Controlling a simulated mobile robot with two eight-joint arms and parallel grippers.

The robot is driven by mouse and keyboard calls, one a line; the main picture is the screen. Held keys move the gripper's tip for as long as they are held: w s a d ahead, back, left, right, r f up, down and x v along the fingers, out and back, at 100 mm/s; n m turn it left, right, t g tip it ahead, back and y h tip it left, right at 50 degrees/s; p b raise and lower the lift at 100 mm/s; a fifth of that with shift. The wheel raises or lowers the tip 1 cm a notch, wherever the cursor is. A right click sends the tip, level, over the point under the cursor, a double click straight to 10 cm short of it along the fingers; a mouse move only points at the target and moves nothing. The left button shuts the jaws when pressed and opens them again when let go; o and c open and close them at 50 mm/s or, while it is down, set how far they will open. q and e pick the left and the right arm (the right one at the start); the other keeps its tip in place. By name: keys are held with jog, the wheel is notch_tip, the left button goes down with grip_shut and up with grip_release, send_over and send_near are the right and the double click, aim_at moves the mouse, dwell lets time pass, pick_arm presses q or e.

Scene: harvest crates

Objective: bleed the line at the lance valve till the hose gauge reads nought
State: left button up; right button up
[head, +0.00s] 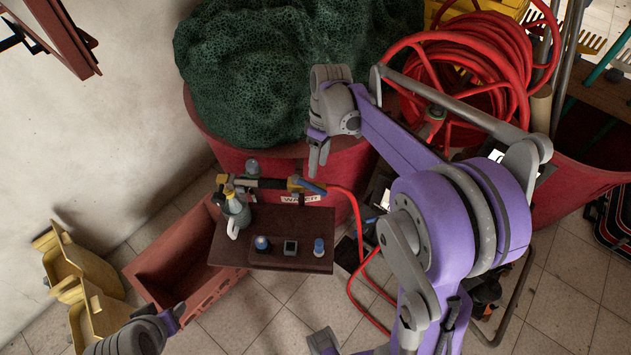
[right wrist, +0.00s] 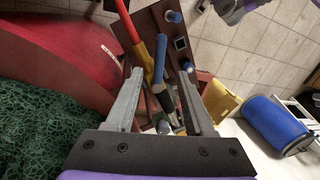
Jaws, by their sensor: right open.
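In the head view the lance (head: 268,183) lies along the back of a small brown table, with a brass fitting and a blue valve lever (head: 313,188) at its right end. A red hose (head: 355,210) runs from there. A small square dark-faced unit (head: 290,247), perhaps the gauge, sits on the table; its reading is too small to tell. My right gripper (head: 318,158) is open above the lever. In the right wrist view the blue lever (right wrist: 159,60) shows beyond and between the open fingers (right wrist: 158,105), apparently untouched. My left gripper (head: 168,322) is partly visible at lower left, its jaws unclear.
The brown table (head: 225,250) also holds two blue-topped knobs (head: 262,243) (head: 319,246) and a grey bottle (head: 237,212). Behind stands a red tub (head: 215,140) with green netting. A coiled red hose (head: 470,60) lies at upper right. Yellow crates (head: 75,265) stand left.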

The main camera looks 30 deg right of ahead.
aim_at(315, 186)
jog(key=f, duration=0.4)
jog(key=a+f, duration=0.1)
jog(key=f, duration=0.2)
jog(key=shift+s+a+f, duration=0.1)
jog(key=shift+s, duration=0.25)
grip_shut()
dwell(1.0)
